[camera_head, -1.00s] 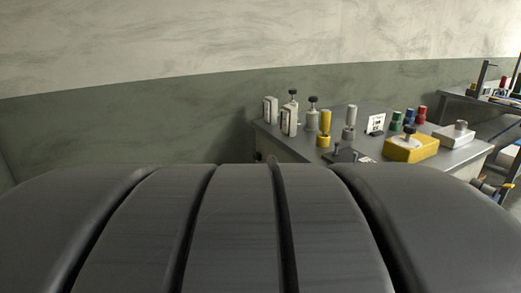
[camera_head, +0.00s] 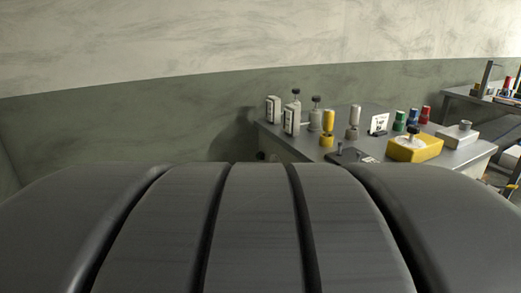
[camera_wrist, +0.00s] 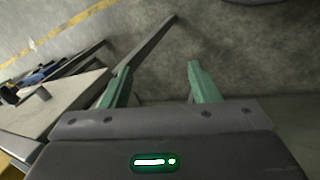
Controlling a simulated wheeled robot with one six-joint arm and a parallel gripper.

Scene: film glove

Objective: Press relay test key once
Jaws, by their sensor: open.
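In the head view, a yellow box with a white disc and a dark knob on top (camera_head: 414,147) sits on the right part of a grey table (camera_head: 465,150). A small flat black device (camera_head: 348,155) lies at the table's front edge. I cannot tell which of them is the relay test key; no label is readable. My gripper (camera_wrist: 159,75) shows only in the wrist view. Its two green fingers are apart with nothing between them, above bare floor and well away from the devices.
The table also holds several grey, yellow, green, blue and red posts, a small white sign (camera_head: 379,124) and a pale box (camera_head: 457,135). A second table (camera_head: 455,96) stands behind at right. The wrist view shows a table edge at left and open floor (camera_wrist: 240,50).

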